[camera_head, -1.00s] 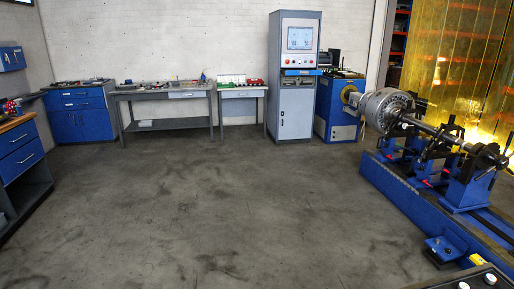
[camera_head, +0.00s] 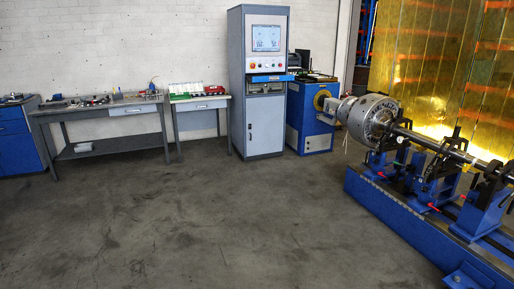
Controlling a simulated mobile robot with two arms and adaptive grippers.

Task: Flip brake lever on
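The balancing machine's blue bed (camera_head: 402,222) stands at the right. The rotor (camera_head: 368,119), a grey drum on a long shaft (camera_head: 432,143), lies across blue supports (camera_head: 430,182) on it. Small red-tipped levers show at the supports, one at the nearer front (camera_head: 434,207) and one farther back (camera_head: 381,174). I cannot tell which lever is the brake lever. A blue drive unit (camera_head: 309,117) stands behind the rotor's left end. Neither of my grippers shows in this view.
A tall grey control cabinet (camera_head: 264,140) with a lit screen (camera_head: 266,38) stands at the back. Workbenches (camera_head: 100,109) line the wall to its left, with a blue cabinet (camera_head: 20,145) at the far left. Yellow curtains (camera_head: 432,75) hang behind the machine. The middle floor (camera_head: 210,220) is clear.

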